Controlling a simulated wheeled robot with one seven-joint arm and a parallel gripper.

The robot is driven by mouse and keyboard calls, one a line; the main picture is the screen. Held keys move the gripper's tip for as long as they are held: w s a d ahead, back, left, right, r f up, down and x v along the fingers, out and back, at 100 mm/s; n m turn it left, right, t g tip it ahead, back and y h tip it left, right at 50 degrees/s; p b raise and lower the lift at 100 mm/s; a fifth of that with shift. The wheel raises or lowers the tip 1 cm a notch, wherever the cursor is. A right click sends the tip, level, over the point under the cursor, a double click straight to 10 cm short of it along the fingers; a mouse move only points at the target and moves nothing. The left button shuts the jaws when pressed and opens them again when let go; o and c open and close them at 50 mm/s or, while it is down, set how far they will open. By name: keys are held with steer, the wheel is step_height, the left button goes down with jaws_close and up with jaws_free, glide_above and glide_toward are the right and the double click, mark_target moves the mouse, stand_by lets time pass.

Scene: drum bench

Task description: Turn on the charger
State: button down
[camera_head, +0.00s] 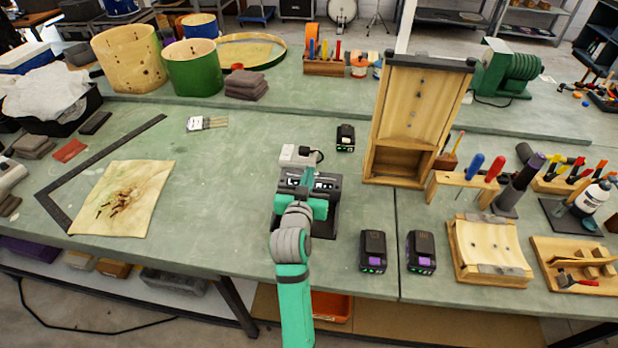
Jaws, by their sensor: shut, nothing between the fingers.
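The charger (326,222) looks like the dark, low box on the green bench top, at the middle of the view. My arm and gripper cover much of it. My gripper (307,178) is over the far part of this box, with its fingers shut and nothing between them. I cannot tell whether the fingers touch the charger. Its switch is not visible behind my gripper. A white socket block (297,155) with a black plug stands just beyond the charger.
Two black battery packs (373,252) (421,253) with green lights stand right of the charger. Another battery (346,138) stands behind it. A tall wooden box (412,120) rises to the right.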

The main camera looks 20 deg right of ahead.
steer(key=r+v, duration=0.1)
steer(key=v, duration=0.6)
steer(key=shift+r, duration=0.35)
